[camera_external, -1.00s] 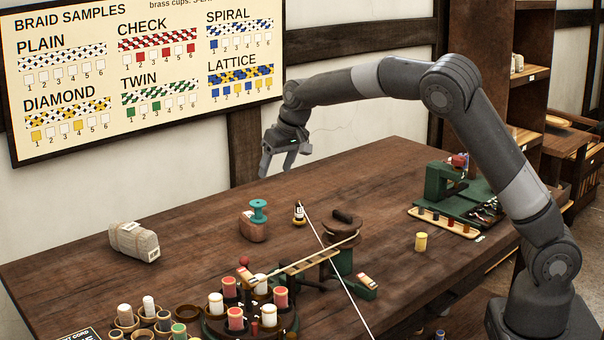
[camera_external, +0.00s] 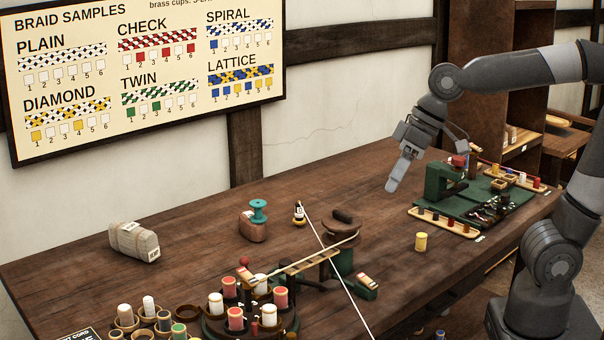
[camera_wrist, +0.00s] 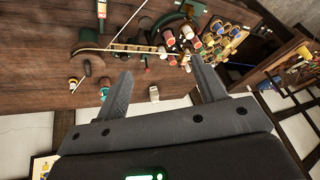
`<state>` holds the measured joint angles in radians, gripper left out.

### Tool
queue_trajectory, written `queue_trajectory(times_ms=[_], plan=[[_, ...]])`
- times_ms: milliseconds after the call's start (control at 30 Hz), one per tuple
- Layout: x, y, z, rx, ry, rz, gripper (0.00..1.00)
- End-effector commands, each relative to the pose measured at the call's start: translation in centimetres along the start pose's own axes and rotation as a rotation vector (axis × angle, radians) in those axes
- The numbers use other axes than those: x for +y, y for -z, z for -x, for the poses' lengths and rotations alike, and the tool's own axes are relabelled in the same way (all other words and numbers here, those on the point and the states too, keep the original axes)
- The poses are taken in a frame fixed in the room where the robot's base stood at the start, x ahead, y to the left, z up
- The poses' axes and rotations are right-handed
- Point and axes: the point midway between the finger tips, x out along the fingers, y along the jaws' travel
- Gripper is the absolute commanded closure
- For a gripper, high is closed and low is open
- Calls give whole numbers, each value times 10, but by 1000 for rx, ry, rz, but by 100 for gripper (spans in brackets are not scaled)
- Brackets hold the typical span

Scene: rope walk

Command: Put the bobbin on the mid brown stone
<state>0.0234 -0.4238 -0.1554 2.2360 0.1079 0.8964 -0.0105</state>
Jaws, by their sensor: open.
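A teal bobbin (camera_external: 258,208) stands upright and appears to rest on top of a brown stone (camera_external: 253,230), left of the table's middle. In the wrist view the teal bobbin (camera_wrist: 104,93) shows small beyond my left finger. My gripper (camera_external: 428,168) is in the air over the right part of the table, near the green stand, well away from the bobbin. In the wrist view the two fingers of my gripper (camera_wrist: 160,70) are spread wide with nothing between them.
A grey wrapped bundle (camera_external: 134,242) lies at the left. A braiding device (camera_external: 320,262) with several spools fills the front. A green stand (camera_external: 447,185) and a yellow spool (camera_external: 421,242) are at the right. The back table strip is clear.

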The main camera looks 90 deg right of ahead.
Motion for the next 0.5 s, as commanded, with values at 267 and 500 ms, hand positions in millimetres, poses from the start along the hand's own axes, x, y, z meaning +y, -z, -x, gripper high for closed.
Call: queue_trajectory(times_ms=[267, 500], plan=[[-22, -89, 12, 37, -40, 177, 36], [-24, -118, 11, 50, -66, 235, 36]])
